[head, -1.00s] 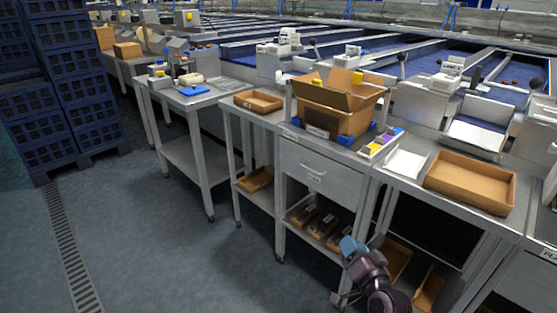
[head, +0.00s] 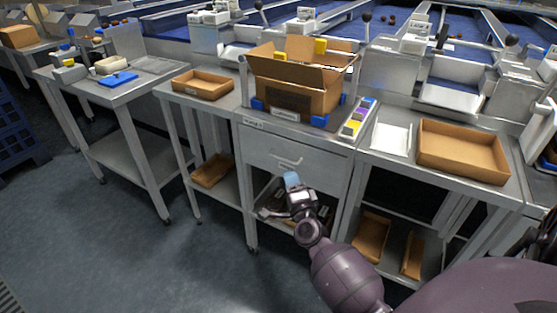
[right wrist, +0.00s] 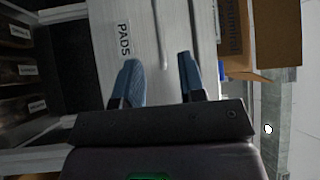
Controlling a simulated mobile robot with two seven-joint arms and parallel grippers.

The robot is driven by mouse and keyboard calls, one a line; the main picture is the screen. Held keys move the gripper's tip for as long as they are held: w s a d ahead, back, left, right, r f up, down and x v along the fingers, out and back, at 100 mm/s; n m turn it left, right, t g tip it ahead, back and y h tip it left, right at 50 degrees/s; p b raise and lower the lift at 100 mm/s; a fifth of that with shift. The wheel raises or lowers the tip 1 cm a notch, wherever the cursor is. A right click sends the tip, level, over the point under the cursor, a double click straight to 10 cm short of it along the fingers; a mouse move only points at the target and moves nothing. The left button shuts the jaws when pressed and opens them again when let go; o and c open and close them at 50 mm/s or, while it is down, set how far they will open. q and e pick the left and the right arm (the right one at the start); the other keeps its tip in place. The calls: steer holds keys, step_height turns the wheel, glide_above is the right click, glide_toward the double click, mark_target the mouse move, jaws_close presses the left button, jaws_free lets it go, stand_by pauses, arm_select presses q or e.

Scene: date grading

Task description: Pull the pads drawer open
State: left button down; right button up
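The pads drawer (head: 282,155) is a pale grey drawer front under the work table, and it looks shut. My right gripper (head: 291,181) is just in front of and below the handle in the head view. Its two blue fingers (right wrist: 161,72) are apart with nothing between them. My left gripper is not in view.
An open cardboard box (head: 295,101) stands on the table above the drawer. A lower shelf with dark packs is beneath it. A brown tray (head: 463,172) is to the right, another (head: 203,96) to the left. Floor (head: 130,260) is clear at front left.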

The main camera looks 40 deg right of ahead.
mark_target(282, 160)
steer(key=b+x, duration=0.1)
steer(key=x, duration=0.8)
steer(key=shift+f, duration=0.1)
steer(key=shift+a, duration=0.1)
steer(key=shift+c, duration=0.5)
jaws_close()
